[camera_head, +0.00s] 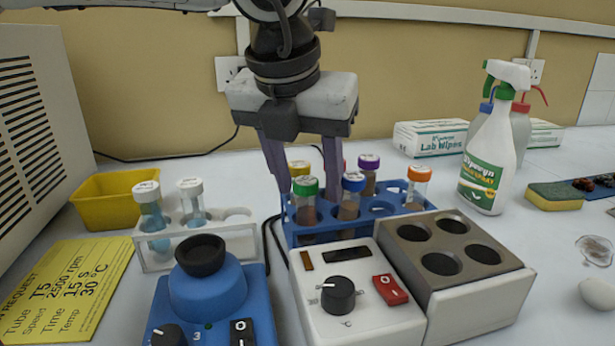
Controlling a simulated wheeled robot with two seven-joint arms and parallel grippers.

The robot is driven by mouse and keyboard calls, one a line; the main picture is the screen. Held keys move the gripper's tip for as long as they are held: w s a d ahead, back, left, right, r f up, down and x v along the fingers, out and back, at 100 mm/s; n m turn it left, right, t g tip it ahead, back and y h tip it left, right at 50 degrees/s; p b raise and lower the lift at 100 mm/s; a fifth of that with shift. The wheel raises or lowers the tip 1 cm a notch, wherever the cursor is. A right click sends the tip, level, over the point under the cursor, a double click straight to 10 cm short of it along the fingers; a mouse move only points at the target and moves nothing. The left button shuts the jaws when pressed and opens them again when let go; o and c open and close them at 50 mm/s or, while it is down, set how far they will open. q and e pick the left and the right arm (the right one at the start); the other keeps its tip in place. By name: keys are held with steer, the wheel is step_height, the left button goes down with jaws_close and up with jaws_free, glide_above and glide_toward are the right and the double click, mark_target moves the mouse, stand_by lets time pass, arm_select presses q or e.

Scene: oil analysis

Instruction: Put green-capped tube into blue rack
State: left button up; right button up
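The green-capped tube (306,188) stands upright in the front left of the blue rack (330,232), with brownish liquid in it. My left gripper (308,184) comes down from above at the rack's left end. Its two fingers are apart, one to the left of the green cap and one to the right. A yellow-capped tube (299,167) shows between the fingers, behind the green cap. I cannot tell whether either finger touches a tube. My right gripper is not in view.
The rack also holds blue (353,181), purple (369,161) and orange (419,173) capped tubes; a red cap shows behind a finger. In front stand a blue mixer (205,290) and a heater block (480,300). A white rack (155,258) holds two white-capped tubes. A spray bottle (488,160) stands right.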

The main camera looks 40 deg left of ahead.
arm_select(q)
steer(key=p+v, duration=0.2)
steer(key=v, duration=0.8)
steer(key=shift+r, duration=0.15)
